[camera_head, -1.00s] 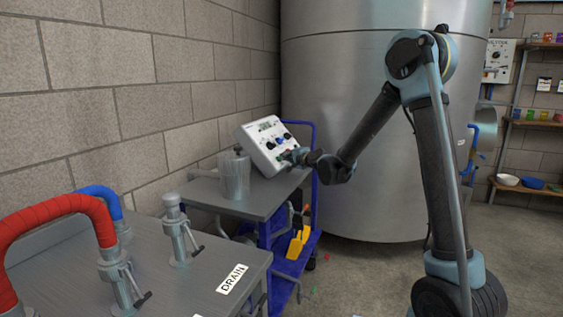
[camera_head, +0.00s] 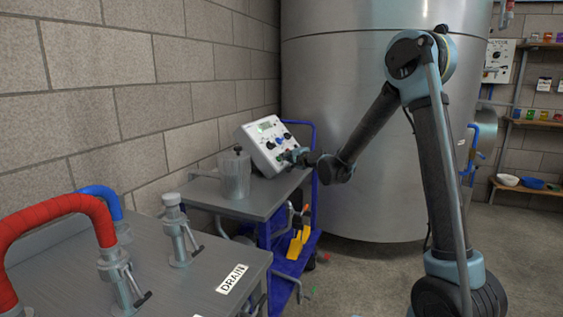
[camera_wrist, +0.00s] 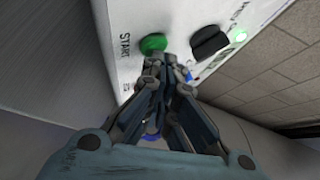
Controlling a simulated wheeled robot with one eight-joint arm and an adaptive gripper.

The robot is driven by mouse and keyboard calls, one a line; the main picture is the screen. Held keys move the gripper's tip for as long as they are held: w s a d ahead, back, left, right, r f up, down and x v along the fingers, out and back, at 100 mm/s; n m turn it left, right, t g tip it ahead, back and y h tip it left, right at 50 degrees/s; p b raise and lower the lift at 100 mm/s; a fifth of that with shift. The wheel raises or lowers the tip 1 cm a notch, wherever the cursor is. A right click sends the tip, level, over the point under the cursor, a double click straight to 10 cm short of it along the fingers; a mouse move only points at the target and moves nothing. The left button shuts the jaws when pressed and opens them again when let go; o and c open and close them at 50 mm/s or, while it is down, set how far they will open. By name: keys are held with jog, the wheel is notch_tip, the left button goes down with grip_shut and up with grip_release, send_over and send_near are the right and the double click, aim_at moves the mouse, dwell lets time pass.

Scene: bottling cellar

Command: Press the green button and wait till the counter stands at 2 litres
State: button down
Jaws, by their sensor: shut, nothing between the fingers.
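The white control box (camera_head: 262,150) stands tilted on the grey-topped trolley in the head view. Its small display (camera_head: 268,125) is too small to read. In the wrist view the round green button (camera_wrist: 153,43) sits on the white panel beside the word START. My gripper (camera_wrist: 165,62) is shut and empty, with its fingertips just below the green button; I cannot tell whether they touch it. In the head view my gripper (camera_head: 287,158) is at the lower right of the box's face.
A black knob (camera_wrist: 209,41) is close to the right of the green button. A grey see-through vessel (camera_head: 235,176) stands left of the box. A large steel tank (camera_head: 350,150) rises behind. The DRAIN bench (camera_head: 200,285) with red and blue hoses is at front left.

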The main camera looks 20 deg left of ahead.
jog(key=shift+d+r, duration=0.45)
jog(key=shift+d, duration=0.05)
jog(key=shift+d, duration=0.1)
jog(key=shift+s+d+r, duration=0.2)
jog(key=shift+d+r, duration=1.5)
jog(key=shift+d, duration=0.1)
